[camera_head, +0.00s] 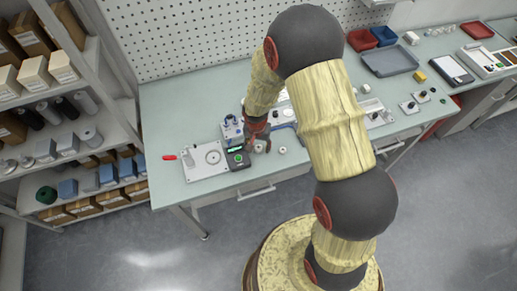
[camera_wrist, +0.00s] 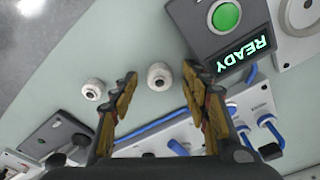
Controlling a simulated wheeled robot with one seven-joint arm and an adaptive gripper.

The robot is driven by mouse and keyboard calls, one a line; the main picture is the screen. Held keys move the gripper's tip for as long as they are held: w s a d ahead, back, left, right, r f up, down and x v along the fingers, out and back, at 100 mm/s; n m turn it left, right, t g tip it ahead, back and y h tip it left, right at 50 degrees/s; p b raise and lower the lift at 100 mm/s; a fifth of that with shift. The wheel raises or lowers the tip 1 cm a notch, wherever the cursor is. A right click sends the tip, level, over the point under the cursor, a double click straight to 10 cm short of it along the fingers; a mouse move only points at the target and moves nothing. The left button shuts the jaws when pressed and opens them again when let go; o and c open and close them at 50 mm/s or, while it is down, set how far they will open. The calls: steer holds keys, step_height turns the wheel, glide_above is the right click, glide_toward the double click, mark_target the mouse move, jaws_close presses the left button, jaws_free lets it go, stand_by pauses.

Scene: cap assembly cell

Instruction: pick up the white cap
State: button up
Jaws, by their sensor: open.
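Two small round whitish caps stand on the pale green bench. In the wrist view one white cap (camera_wrist: 160,76) shows in the gap between my fingertips, with no finger visibly touching it. The other whitish cap (camera_wrist: 95,89) is to the left, outside the left finger. My gripper (camera_wrist: 159,80) is open and empty, pointing at the bench. In the head view my gripper (camera_head: 258,141) is low over the bench, and one cap (camera_head: 282,150) shows just to its right. The height of the fingertips above the cap is hard to tell.
A dark box with a green button and READY display (camera_wrist: 228,30) is close to the right finger. Bare bench (camera_head: 165,115) is at the back left.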

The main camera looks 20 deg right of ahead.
steer(key=c, duration=0.3)
steer(key=c, duration=0.4)
steer(key=shift+c, duration=0.3)
